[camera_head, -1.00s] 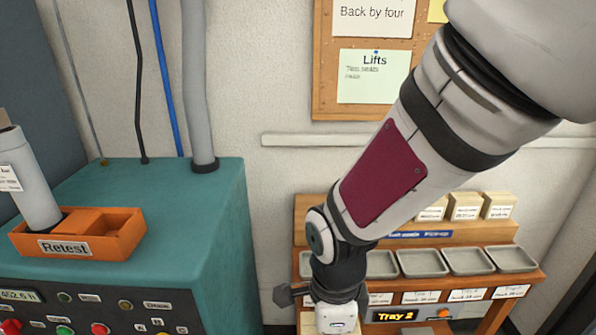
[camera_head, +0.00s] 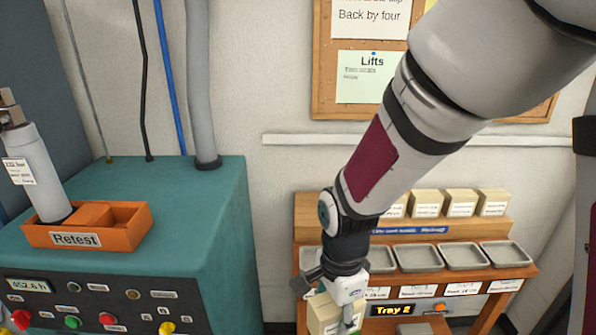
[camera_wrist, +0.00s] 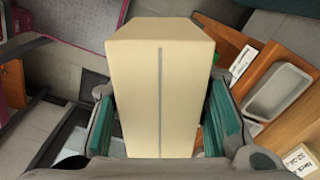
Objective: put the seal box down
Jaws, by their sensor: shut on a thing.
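The seal box is a cream-coloured carton with a dark line down its face. It fills the middle of the wrist view (camera_wrist: 160,95), upright between the green pads of my gripper (camera_wrist: 160,125), which is shut on it. In the head view the box (camera_head: 324,312) shows at the bottom edge, partly hidden by my gripper (camera_head: 345,318). It is at the front left of the wooden tray bench (camera_head: 520,273). I cannot see what is under the box.
Several grey trays (camera_head: 440,257) stand in a row on the bench, with several small cream boxes (camera_head: 459,203) on the shelf behind. A "Tray 2" display (camera_head: 391,310) is on the bench front. To the left is a teal machine (camera_head: 205,230) with an orange "Retest" holder (camera_head: 130,222).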

